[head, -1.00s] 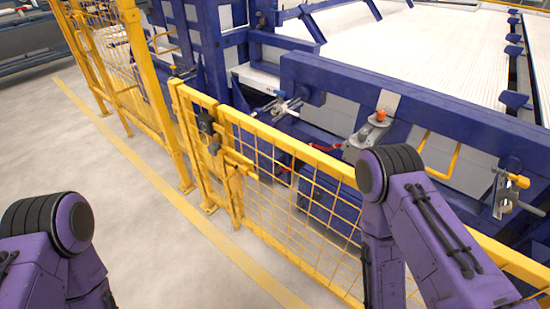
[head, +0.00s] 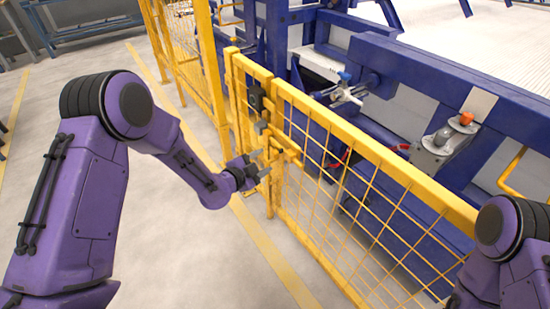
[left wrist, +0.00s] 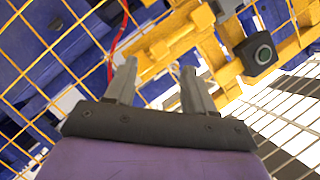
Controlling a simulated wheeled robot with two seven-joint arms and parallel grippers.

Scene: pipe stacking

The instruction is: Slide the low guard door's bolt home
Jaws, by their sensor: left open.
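The low guard door (head: 372,134) is a yellow frame with wire mesh, standing beside a yellow post (head: 238,95). Its yellow bolt assembly (head: 286,148) sits at the door's left edge, partly behind my gripper from the head. My left gripper (head: 262,168) is open and empty, just in front of the bolt. In the left wrist view the two fingers (left wrist: 158,78) point at the yellow bolt hardware (left wrist: 165,42), with a gap between them. I cannot tell whether they touch it. My right arm shows at the lower right; its gripper is out of view.
A black round-faced device (left wrist: 258,54) sits beside the bolt hardware. Taller yellow fencing (head: 205,60) stands further left. Blue machinery (head: 420,65) fills the space behind the door.

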